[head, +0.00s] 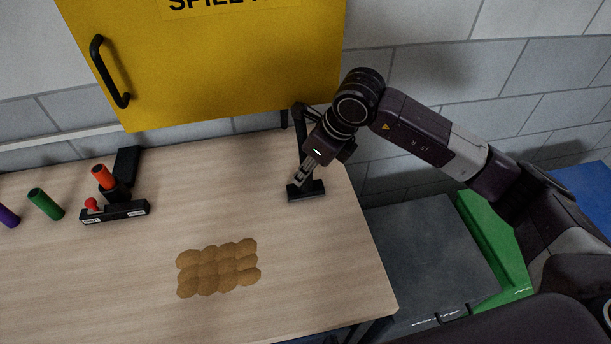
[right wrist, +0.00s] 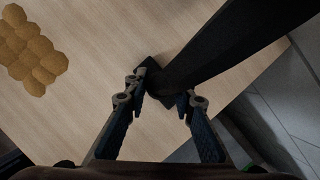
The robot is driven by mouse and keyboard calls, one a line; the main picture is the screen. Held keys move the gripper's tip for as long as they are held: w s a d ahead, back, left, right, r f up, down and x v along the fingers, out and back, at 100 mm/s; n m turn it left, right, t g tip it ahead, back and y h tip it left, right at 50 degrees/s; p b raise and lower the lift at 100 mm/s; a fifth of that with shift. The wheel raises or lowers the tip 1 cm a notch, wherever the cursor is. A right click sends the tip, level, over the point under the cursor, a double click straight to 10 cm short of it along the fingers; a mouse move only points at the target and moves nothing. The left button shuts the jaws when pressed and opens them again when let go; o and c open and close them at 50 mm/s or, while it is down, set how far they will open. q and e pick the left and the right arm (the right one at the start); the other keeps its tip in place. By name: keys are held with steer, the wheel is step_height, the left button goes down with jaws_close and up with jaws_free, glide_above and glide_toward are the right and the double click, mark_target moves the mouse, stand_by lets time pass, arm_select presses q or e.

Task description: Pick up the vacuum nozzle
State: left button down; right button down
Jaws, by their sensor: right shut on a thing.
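The vacuum nozzle (head: 312,191) is black, with a flat wide foot and a tube rising behind my gripper toward the wall. It is near the right edge of the wooden table. My right gripper (head: 301,178) is shut on it just above the foot. In the right wrist view, the dark nozzle (right wrist: 225,45) runs up to the right from between the fingertips of my right gripper (right wrist: 164,92). I cannot tell whether the foot touches the table. My left gripper is not in view.
The wooden table (head: 110,285) holds a brown lumpy patch (head: 218,268), a black holder (head: 115,212) with an orange-red cylinder (head: 103,176), a green cylinder (head: 46,204) and a purple one (head: 8,217). A yellow cabinet (head: 220,65) overhangs the back. A grey-topped box (head: 430,255) stands right.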

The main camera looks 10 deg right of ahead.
steer(key=shift+w+r+b, duration=0.1)
steer(key=shift+r+b, duration=0.2)
steer(key=shift+r, duration=0.2)
steer(key=shift+b+v, duration=0.85)
steer(key=shift+v, duration=0.35)
steer(key=s+d+b, duration=0.5)
steer(key=s+d, duration=0.7)
steer(key=shift+s, duration=0.15)
steer(key=shift+r, duration=0.15)
steer(key=c, duration=2.2)
jaws_free()
steer(key=c, duration=0.4)
steer(key=shift+c, duration=0.2)
